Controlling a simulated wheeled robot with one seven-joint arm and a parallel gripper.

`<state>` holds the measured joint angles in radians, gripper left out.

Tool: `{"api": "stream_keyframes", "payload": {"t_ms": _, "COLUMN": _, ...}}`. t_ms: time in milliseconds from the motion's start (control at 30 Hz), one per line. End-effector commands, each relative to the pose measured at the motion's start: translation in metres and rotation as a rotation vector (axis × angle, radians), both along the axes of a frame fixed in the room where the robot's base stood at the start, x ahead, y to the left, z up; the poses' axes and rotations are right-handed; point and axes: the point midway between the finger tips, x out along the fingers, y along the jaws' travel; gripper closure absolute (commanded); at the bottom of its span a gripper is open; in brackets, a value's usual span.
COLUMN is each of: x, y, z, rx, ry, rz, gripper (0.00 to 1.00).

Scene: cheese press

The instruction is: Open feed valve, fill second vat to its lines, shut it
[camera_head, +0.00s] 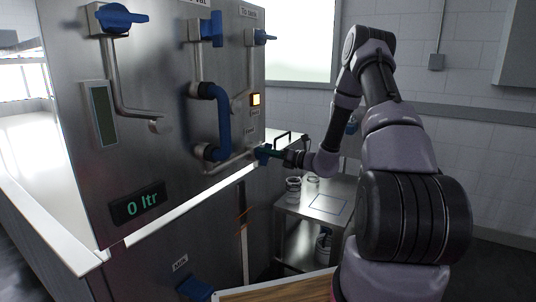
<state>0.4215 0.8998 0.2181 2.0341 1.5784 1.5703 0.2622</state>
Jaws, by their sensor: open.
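A steel panel (160,130) fills the left and centre. A blue U-shaped hose (220,120) joins pipes in the middle. A small label that seems to read "Feed" (249,132) sits at the lower right. My gripper (264,154) is open at the panel's lower right edge, by a blue-green part below that label. I cannot tell whether they touch. The green display (141,205) reads "0 ltr". I cannot make out the second vat or its lines.
A blue handle (195,288) sits low under a "Milk" label. A steel table (300,207) with glass jars (293,187) stands below my arm. A wooden board (275,291) lies at the bottom edge. A white-topped basin or counter (28,170) is at left.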

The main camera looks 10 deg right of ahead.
Motion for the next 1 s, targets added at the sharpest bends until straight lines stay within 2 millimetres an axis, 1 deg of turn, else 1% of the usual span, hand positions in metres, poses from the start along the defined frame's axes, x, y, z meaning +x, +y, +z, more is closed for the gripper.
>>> {"api": "stream_keyframes", "payload": {"t_ms": 167, "x": -0.011, "y": -0.013, "z": 0.0, "rx": 0.0, "ry": 0.0, "rz": -0.004, "gripper": 0.54}}
{"api": "stream_keyframes", "payload": {"t_ms": 400, "x": -0.046, "y": -0.047, "z": 0.0, "rx": 0.0, "ry": 0.001, "rz": -0.004, "gripper": 0.54}}
{"api": "stream_keyframes", "payload": {"t_ms": 600, "x": -0.068, "y": -0.069, "z": 0.0, "rx": -0.001, "ry": 0.001, "rz": -0.003, "gripper": 0.54}}
{"api": "stream_keyframes", "payload": {"t_ms": 767, "x": -0.076, "y": -0.076, "z": 0.0, "rx": 0.0, "ry": 0.0, "rz": -0.001, "gripper": 0.54}}
{"api": "stream_keyframes", "payload": {"t_ms": 1000, "x": -0.077, "y": -0.077, "z": 0.0, "rx": 0.0, "ry": 0.0, "rz": -0.001, "gripper": 0.54}}
